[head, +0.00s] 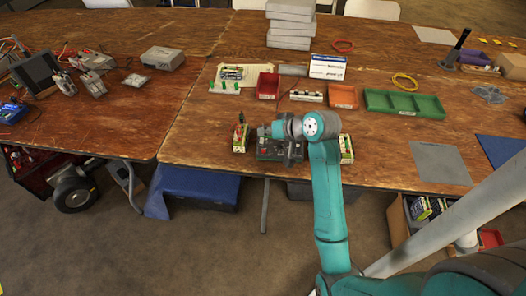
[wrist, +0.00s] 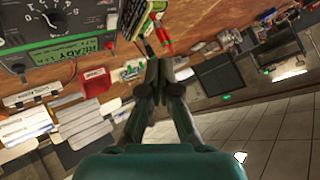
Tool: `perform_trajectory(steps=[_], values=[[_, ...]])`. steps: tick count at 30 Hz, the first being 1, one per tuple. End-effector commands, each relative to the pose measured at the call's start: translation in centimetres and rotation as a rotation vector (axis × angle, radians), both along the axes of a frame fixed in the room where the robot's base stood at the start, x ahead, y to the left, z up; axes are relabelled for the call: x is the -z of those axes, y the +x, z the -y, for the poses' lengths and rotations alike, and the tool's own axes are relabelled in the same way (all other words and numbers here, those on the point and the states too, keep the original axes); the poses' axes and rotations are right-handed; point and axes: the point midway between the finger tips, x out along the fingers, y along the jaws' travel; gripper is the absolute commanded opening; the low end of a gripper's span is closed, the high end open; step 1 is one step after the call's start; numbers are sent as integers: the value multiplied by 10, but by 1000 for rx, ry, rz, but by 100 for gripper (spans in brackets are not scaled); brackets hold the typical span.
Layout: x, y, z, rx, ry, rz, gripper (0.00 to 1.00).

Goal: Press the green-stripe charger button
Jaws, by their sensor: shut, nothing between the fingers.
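A dark charger (head: 270,150) sits near the front edge of the wooden table, partly covered by my arm in the head view. In the wrist view the charger (wrist: 40,40) fills the upper left corner, with a round dial and a green strip reading READY. A pack with red plugs shows in the wrist view (wrist: 143,18). My gripper (wrist: 158,68) is shut and empty, beside the charger in that view.
Behind the charger are a red bin (head: 268,86), an orange bin (head: 343,96), a green tray (head: 404,104) and a white sign (head: 328,67). Grey boxes (head: 290,22) are stacked further back. A grey mat (head: 440,164) lies at the right.

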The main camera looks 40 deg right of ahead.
Motion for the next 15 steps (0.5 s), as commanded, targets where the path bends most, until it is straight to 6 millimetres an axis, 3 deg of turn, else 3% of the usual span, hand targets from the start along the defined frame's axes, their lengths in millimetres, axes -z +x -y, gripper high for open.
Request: perform_trajectory(steps=[5, 15], values=[[6, 1, 1, 0, 1, -1, 0], [46, 5, 6, 1, 2, -3, 0]])
